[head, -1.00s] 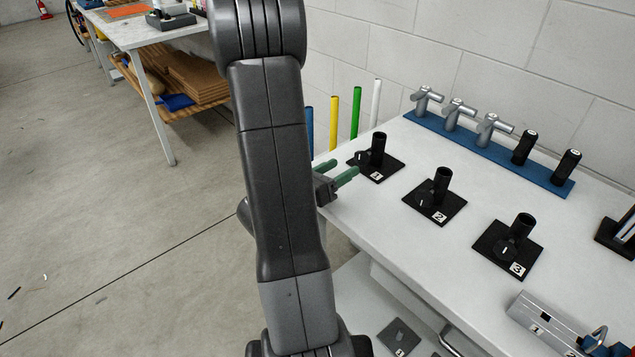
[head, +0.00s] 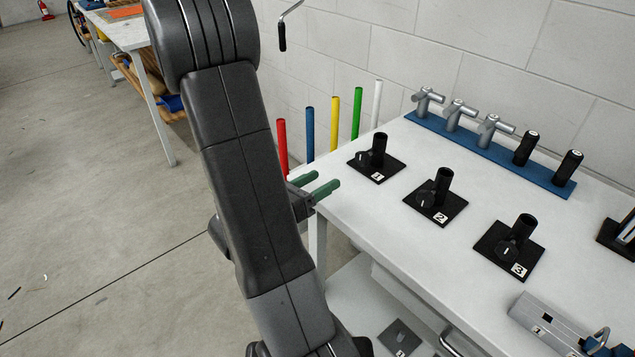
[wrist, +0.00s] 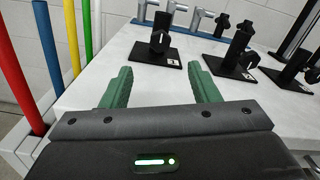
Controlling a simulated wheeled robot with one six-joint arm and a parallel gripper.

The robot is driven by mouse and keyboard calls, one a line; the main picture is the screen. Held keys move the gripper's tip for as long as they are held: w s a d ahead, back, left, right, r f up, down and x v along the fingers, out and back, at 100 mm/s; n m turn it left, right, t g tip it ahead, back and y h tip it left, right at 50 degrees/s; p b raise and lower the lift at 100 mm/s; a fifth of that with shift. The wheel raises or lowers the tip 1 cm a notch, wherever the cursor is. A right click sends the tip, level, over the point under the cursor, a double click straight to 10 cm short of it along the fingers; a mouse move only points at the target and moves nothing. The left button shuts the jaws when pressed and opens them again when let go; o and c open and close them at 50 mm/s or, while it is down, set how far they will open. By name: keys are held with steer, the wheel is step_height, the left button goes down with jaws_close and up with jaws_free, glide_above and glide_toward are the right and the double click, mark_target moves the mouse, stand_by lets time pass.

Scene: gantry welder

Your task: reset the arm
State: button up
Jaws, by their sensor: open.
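My gripper (head: 321,185) is at the left edge of the white workbench in the head view, partly hidden behind my arm. Its two green fingers are apart and empty. In the wrist view the open fingers (wrist: 165,88) point over the white tabletop toward the black holder marked 1 (wrist: 156,55). The gripper touches nothing that I can see.
Black holders 1 (head: 376,165), 2 (head: 437,203) and 3 (head: 510,247) stand on the white bench (head: 400,250). A blue rack (head: 490,150) with grey and black pieces lies behind them. Red (head: 282,145), blue (head: 310,135), yellow, green and white rods stand at the bench's left end.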

mark_target(360, 159)
steer(key=shift+d, duration=0.1)
steer(key=shift+p+x, duration=0.4)
steer(key=shift+x, duration=6.05)
